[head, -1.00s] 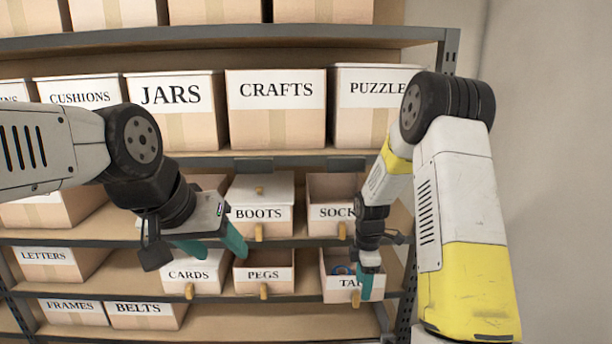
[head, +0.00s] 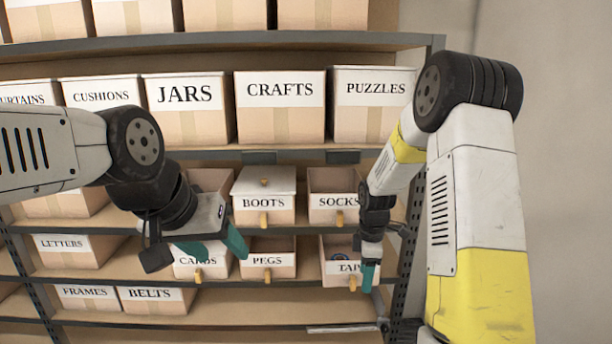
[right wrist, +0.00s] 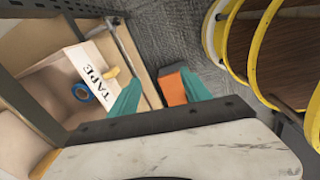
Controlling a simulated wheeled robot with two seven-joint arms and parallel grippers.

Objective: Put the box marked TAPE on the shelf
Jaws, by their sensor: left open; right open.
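The box marked TAPE (head: 340,268) is an open-topped box with a white label and a yellow-tan pull, standing at the right end of the lower shelf (head: 311,287). In the right wrist view the TAPE box (right wrist: 93,68) shows at the left, with a blue ring-shaped item inside. My right gripper (head: 369,277) is in front of its right side; in the right wrist view the teal fingers (right wrist: 158,98) are apart and empty, to the right of the pull. My left gripper (head: 212,247) is open in front of the CARDS box (head: 190,264), partly hiding it.
The PEGS box (head: 268,262) stands left of the TAPE box, and the SOCKS box (head: 334,199) is above. A dark upright (head: 401,255) closes the shelf's right end. In the right wrist view an orange object (right wrist: 172,87) and a yellow-rimmed round rack (right wrist: 262,45) stand on the grey carpet.

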